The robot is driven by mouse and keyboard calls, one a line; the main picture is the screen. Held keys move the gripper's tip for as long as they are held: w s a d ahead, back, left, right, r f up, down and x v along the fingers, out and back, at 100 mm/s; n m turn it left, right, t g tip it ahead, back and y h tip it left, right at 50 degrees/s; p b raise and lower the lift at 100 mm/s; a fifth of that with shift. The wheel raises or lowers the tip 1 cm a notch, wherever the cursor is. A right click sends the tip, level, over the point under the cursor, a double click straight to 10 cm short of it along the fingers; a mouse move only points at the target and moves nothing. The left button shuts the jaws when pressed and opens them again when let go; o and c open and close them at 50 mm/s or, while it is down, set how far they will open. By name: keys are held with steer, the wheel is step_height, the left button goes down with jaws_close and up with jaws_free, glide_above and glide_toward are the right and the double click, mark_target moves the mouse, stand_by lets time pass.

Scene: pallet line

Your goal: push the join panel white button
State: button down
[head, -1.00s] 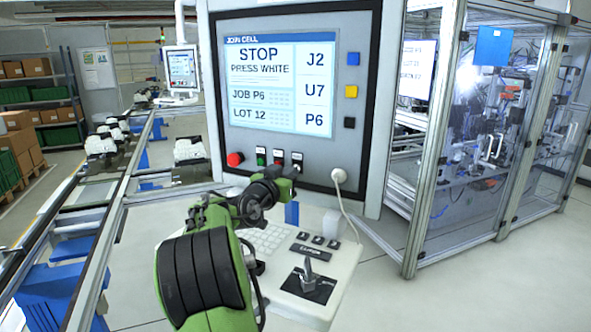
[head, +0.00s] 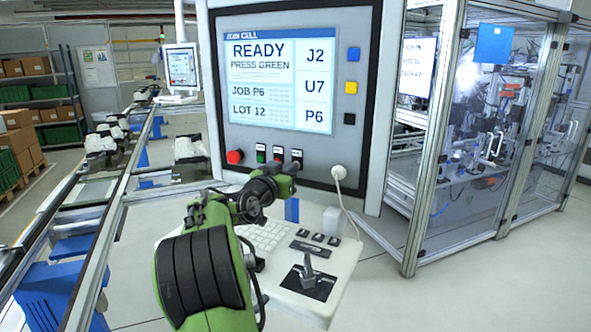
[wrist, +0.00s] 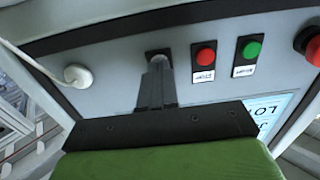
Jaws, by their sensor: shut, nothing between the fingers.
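The join panel (head: 225,100) stands in front of me, its screen (head: 275,80) reading "READY PRESS GREEN". My gripper (wrist: 157,62) is shut, with its fingertips up against the panel at the end of the small-button row, beside the red button (wrist: 205,57). The white button's face cannot be made out; the fingers cover that spot in the wrist view. Beyond the red button is the green button (wrist: 250,50), which also shows in the head view (head: 261,150). In the head view my gripper (head: 292,167) is at the right end of the row.
A red mushroom button (head: 235,157) is at the row's left end. A white plug (head: 339,172) with a cable sits right of my gripper. A keyboard console (head: 320,265) juts out below the panel. A glazed machine cell (head: 480,150) is at right, a conveyor (head: 120,185) at left.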

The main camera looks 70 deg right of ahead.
steer(key=shift+w+a+b, duration=0.1)
steer(key=shift+a+b, duration=1.1)
steer(key=shift+a, duration=0.75)
